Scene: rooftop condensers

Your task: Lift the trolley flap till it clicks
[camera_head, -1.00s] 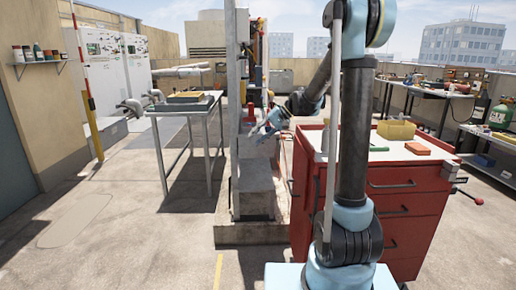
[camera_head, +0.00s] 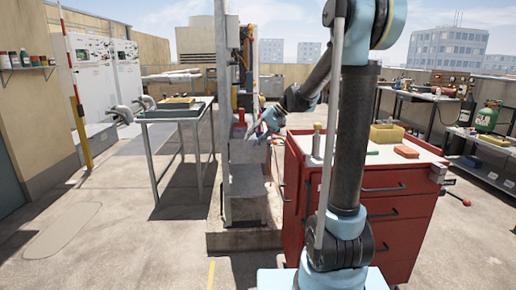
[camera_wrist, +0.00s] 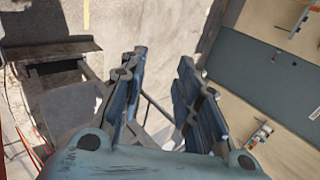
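The red trolley (camera_head: 405,225) with drawers and a pale top stands right of the middle in the head view, partly behind my arm. I cannot make out its flap for certain; the left side of the trolley is seen edge-on and partly hidden. My gripper (camera_head: 264,130) hangs just left of the trolley's top-left corner, in front of the grey stand. In the wrist view my gripper (camera_wrist: 160,85) shows two blue, ridged fingers spread apart, with nothing held between them and concrete floor seen beyond.
The grey stand (camera_head: 245,190) is close left of the trolley. A metal table (camera_head: 168,115) stands further left. A yellow box (camera_head: 387,134) and an orange block (camera_head: 406,151) lie on the trolley top. A workbench (camera_head: 480,165) is at the right. Floor at front left is clear.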

